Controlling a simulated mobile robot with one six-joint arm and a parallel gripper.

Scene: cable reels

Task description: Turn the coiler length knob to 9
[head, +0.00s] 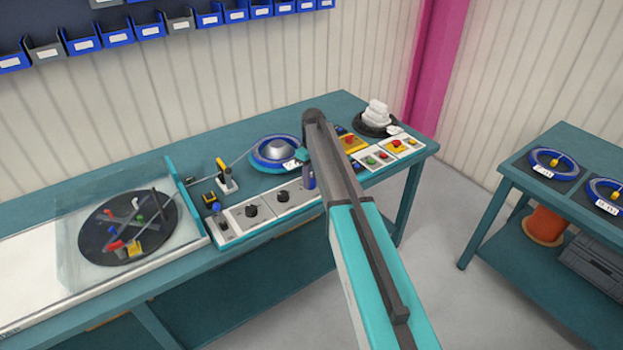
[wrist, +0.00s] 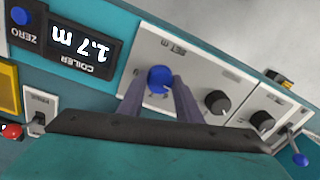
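In the wrist view, a blue knob (wrist: 160,78) sits on a light grey panel marked SET m. My gripper (wrist: 161,82) has its two fingers on either side of this knob, tips close to its sides. I cannot tell whether they press on it. The knob's pointer and scale are mostly hidden. The coiler display (wrist: 80,48) beside it is upside down and seems to read 1.7 m. In the head view my gripper (head: 308,178) hangs over the bench's front control strip, partly hidden by my arm, and the blue knob cannot be made out.
Two black knobs (wrist: 217,101) (wrist: 262,121), a blue-tipped lever (wrist: 301,159) and a blue ZERO button (wrist: 20,16) are nearby. A blue reel (head: 278,152) lies behind my gripper. A covered turntable (head: 128,228) is at left, and a second table (head: 560,200) at right.

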